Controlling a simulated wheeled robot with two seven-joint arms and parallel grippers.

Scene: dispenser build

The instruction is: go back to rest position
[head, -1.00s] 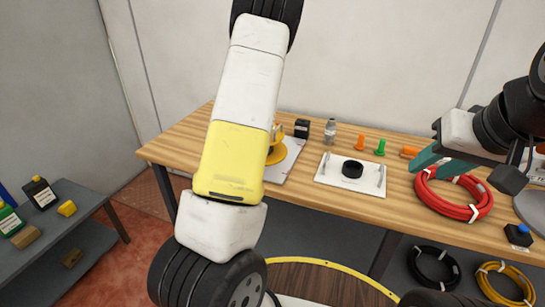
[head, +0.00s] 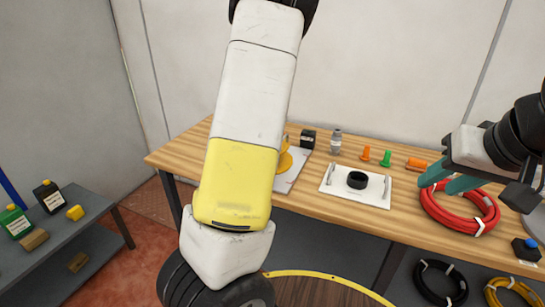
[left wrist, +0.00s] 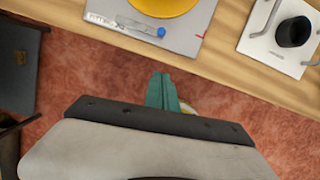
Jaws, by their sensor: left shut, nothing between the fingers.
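My left arm crosses the middle of the head view, its gripper out of that frame. In the left wrist view my left gripper (left wrist: 162,92) has its teal fingers together, empty, over the reddish floor just off the table's front edge.
The wooden table (head: 325,205) holds a white plate (head: 350,197) with a black ring (head: 357,180), a partly hidden yellow part (head: 285,160), a bottle (head: 336,143), and orange and green pieces (head: 386,158). A grey shelf (head: 85,235) with bottles stands left. Floor lies between.

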